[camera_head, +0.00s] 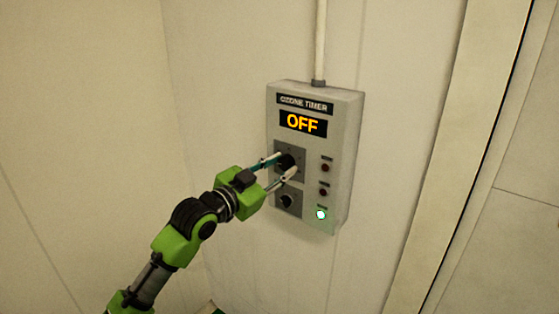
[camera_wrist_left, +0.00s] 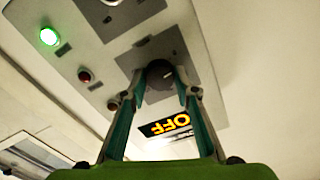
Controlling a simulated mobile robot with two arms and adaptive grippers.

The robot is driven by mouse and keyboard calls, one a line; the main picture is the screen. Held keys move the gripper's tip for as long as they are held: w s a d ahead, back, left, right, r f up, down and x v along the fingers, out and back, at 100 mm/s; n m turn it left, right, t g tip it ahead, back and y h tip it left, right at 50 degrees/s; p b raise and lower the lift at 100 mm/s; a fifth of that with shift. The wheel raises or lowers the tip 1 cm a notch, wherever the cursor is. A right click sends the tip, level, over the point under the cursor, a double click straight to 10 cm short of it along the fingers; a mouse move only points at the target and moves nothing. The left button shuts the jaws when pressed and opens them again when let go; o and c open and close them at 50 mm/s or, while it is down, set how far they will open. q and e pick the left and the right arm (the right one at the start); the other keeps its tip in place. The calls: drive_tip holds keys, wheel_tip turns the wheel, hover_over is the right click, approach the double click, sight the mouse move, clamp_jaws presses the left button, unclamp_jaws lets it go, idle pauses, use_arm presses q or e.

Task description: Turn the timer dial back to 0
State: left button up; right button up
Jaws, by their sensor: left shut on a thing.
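The ozone timer box (camera_head: 345,150) is a grey panel on the wall, with a display (camera_head: 303,124) that reads OFF in orange. The black timer dial (camera_head: 287,162) sits on a dark plate below the display. My left gripper (camera_head: 286,167) reaches it from the lower left and is shut on the dial, one finger on each side. In the left wrist view the dial (camera_wrist_left: 159,75) shows between the two fingertips (camera_wrist_left: 161,84), with a light mark on its face. The dial's scale is too small to read.
A second black knob (camera_head: 287,201) sits below the dial. On the right of the panel are two dark red lamps (camera_head: 325,168) and a lit green-white lamp (camera_head: 321,214). A conduit (camera_head: 320,40) runs up from the box. The wall around the box is bare.

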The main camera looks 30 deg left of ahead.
use_arm(q)
drive_tip(key=shift+n+p, duration=1.4)
drive_tip(key=shift+n, duration=0.9)
drive_tip(key=o, duration=1.1)
drive_tip(key=s+a, duration=0.1)
drive_tip(key=s, duration=1.1)
